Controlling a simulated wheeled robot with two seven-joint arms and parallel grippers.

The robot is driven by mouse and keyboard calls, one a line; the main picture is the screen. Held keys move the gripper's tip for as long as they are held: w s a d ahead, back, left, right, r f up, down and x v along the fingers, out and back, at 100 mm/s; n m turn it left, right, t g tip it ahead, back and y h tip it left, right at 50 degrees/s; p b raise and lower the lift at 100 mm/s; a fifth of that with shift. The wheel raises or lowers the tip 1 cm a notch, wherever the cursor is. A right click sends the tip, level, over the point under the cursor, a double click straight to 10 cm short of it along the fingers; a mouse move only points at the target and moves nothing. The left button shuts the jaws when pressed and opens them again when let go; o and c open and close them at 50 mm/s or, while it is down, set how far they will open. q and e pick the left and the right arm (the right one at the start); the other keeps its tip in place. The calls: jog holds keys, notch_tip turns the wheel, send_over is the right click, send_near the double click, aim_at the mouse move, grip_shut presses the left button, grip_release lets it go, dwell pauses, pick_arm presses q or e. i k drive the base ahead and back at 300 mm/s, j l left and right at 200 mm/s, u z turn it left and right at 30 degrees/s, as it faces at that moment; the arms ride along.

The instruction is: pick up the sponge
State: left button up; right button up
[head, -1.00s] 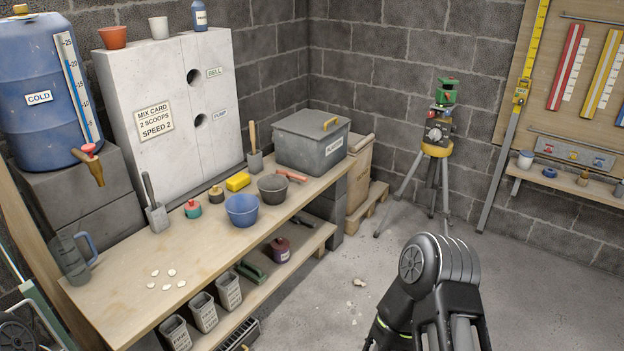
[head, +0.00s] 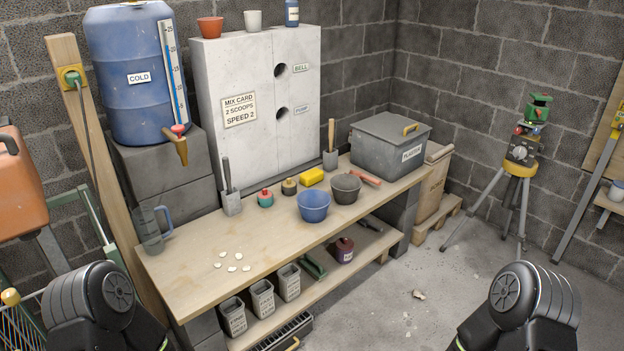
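The sponge (head: 312,177) is a small yellow block lying on the wooden workbench (head: 195,258), toward the back. It lies behind the blue bowl (head: 313,207) and to the right of a small dark jar with a yellowish top (head: 289,187). Nothing covers it. Parts of both my arms show at the bottom left and bottom right of the head view, well in front of the bench and far from the sponge. Neither gripper's fingers are in the picture.
A dark grey bowl (head: 346,188) stands right of the blue bowl, near the sponge. A red-handled tool (head: 365,177) and a grey lidded box (head: 390,145) are farther right. White chips (head: 232,268) lie at the front left. The bench's middle is mostly bare.

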aim_at(315, 176)
jog(key=u, duration=2.45)
jog(key=z, duration=2.45)
jog(key=i+l+u, duration=0.1)
jog(key=u, duration=0.9)
jog(key=i+l+u, duration=0.1)
jog(key=l+u, duration=0.3)
jog(key=l, duration=0.2)
jog(key=l+u, duration=0.4)
jog(key=l, duration=0.2)
jog(key=l+u, duration=0.45)
jog(key=l, duration=0.15)
